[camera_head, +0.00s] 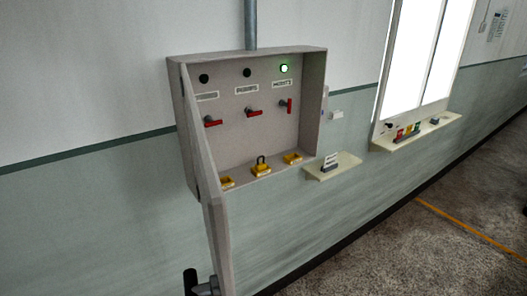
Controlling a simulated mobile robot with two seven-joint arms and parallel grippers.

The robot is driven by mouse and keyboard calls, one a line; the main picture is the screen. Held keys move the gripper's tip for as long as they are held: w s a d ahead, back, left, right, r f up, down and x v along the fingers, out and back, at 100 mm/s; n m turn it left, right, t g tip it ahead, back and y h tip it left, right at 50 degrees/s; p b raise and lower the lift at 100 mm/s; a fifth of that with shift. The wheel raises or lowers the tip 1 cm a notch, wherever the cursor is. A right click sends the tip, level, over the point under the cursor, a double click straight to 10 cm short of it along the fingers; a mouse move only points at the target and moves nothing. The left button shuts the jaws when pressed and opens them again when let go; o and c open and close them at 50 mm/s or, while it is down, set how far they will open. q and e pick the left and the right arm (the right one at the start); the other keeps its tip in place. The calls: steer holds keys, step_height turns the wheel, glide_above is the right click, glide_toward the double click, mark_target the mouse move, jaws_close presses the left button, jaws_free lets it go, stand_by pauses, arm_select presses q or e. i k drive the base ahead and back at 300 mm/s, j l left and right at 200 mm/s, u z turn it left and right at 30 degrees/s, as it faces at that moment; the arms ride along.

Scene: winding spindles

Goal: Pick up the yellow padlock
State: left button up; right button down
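The yellow padlock (261,167) stands on the bottom ledge of the open grey wall cabinet (238,123), in the middle of a row of yellow pieces. Its dark shackle points up. Another yellow piece (292,158) is to its right and one (227,183) is to its left, partly hidden by the cabinet door; no shackle shows on either. They are too small to tell whether they are holders.
The open cabinet door (205,150) juts toward me on the left. Red handles (253,113) sit above the padlock, with one green lamp (284,69) lit. A small shelf (333,167) with cards is right of the cabinet; another ledge (417,133) holds small items.

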mark_target(262, 166)
steer(key=i+l+u, duration=0.15)
steer(key=l, duration=0.25)
steer(key=i+l+u, duration=0.1)
steer(key=l, duration=0.35)
steer(key=i+l+u, duration=0.15)
steer(key=l, duration=0.3)
steer(key=i+l+u, duration=0.5)
steer(key=u, duration=0.25)
steer(key=i+l+u, duration=0.2)
steer(key=l+u, duration=0.15)
steer(key=i+l+u, duration=0.1)
steer(key=l+u, duration=0.65)
steer(key=l, duration=0.2)
steer(key=l+u, duration=0.4)
steer(key=i+l, duration=0.05)
